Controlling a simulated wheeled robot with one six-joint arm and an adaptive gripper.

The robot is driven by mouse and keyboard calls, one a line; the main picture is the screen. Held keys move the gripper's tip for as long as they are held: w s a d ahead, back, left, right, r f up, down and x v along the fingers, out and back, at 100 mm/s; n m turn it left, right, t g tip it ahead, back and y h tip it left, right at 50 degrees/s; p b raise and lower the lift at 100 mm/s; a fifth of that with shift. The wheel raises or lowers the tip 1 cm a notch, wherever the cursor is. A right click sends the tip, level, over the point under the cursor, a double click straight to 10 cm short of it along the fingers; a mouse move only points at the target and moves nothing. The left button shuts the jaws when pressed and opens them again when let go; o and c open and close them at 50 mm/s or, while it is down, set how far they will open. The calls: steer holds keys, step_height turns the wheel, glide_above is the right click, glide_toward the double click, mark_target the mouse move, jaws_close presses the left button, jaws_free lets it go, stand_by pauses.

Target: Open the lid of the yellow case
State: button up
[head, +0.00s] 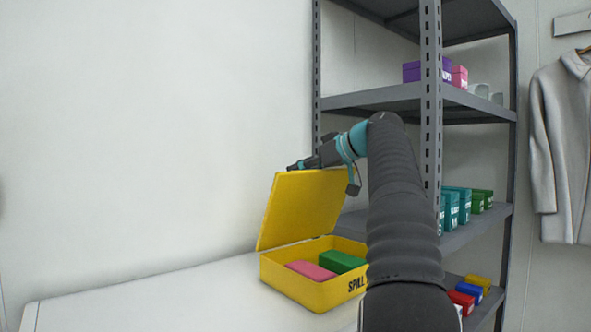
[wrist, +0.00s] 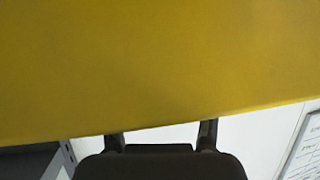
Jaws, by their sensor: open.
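The yellow case (head: 312,291) stands on a white surface in the head view. Its lid (head: 305,208) is raised, standing close to upright and leaning back a little. A pink block (head: 311,271) and a green block (head: 341,261) lie inside the case. My gripper (head: 292,167) is at the lid's top edge, pointing left; whether it touches the lid cannot be told. In the wrist view the yellow lid (wrist: 160,65) fills the upper part, and my open gripper's fingers (wrist: 162,137) show just below its edge. The fingertips are hidden behind the lid there.
A grey metal shelf rack (head: 431,120) with several small coloured boxes stands to the right, close behind my arm. A grey coat (head: 562,150) hangs at the far right. The white surface (head: 150,300) left of the case is clear.

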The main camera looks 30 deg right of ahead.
steer(key=r+v, duration=0.1)
steer(key=v, duration=0.9)
steer(key=shift+a, duration=0.35)
